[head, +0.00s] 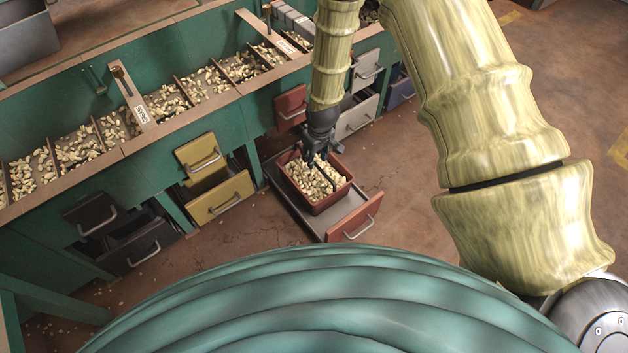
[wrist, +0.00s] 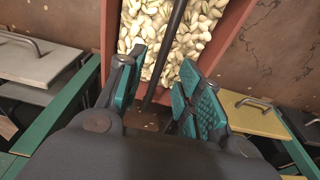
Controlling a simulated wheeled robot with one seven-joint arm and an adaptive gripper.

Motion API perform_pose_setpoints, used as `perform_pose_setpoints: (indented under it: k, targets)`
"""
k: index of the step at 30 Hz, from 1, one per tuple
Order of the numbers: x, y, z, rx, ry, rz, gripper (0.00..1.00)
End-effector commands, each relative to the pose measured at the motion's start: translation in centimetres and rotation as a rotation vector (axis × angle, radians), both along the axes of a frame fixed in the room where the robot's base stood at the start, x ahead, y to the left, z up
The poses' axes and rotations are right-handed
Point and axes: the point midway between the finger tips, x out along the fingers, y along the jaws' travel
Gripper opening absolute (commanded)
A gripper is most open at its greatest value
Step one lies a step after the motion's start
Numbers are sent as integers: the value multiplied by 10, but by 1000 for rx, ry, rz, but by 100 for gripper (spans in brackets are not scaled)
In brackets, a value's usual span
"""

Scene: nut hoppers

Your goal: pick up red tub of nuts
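The red tub (head: 333,201) is full of pale nuts and sits in a pulled-out drawer with a red front (head: 357,217). A thin dark bar (wrist: 170,50), likely its handle, runs across above the nuts. My gripper (head: 322,154) points down at the tub's far side. In the wrist view my gripper (wrist: 160,92) has its two teal-padded fingers apart, with the bar running between them. Neither pad clearly touches the bar. The tub's red rim (wrist: 236,40) shows beyond the fingers; the tub's near end is partly hidden by my gripper.
A long green bench (head: 60,190) with nut-filled compartments runs behind. Yellow drawers (head: 222,197) stand open to the left, dark ones (head: 140,248) further left, and white ones (head: 355,118) to the right. Bare brown floor (head: 420,160) lies to the right of the tub.

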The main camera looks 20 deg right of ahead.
Motion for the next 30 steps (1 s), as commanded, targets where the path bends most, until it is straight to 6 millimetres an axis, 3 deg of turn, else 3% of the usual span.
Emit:
perform_pose_setpoints:
  k: [10,20,26,30]
  targets:
    - [0,0,-43,0,2,0,36]
    - [2,0,-47,0,1,0,36]
    - [2,0,-47,0,1,0,1]
    - [2,0,-47,0,1,0,0]
